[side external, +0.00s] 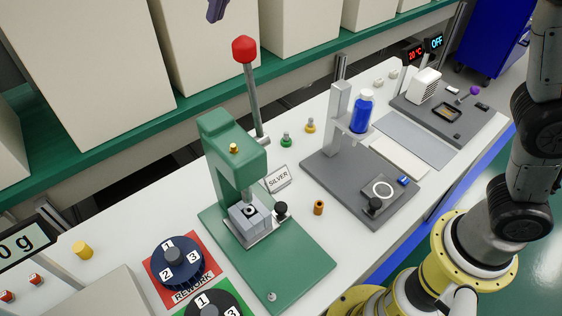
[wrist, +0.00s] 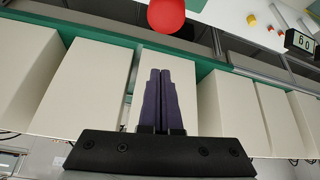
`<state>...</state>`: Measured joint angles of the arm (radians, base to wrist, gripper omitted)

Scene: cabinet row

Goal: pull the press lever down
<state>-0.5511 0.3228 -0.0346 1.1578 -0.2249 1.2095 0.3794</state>
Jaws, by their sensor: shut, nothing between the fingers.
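The green press (side external: 231,150) stands on its green base plate on the white bench. Its grey lever (side external: 253,98) rises upright from the press's right side, with a red knob (side external: 244,49) on top. The red knob also shows at the top of the wrist view (wrist: 166,14), ahead of the fingertips and apart from them. My gripper (side external: 215,8) shows only as purple fingertips at the top edge of the side view, above and left of the knob. In the wrist view my gripper (wrist: 160,75) is shut, with its two purple fingers together and nothing between them.
Large cream boxes (side external: 87,65) line the green shelf (side external: 130,116) behind the press. A grey stand with a blue bottle (side external: 361,112) is to the right. A small SILVER sign (side external: 278,178) stands beside the press. Numbered dials (side external: 178,262) sit at front left.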

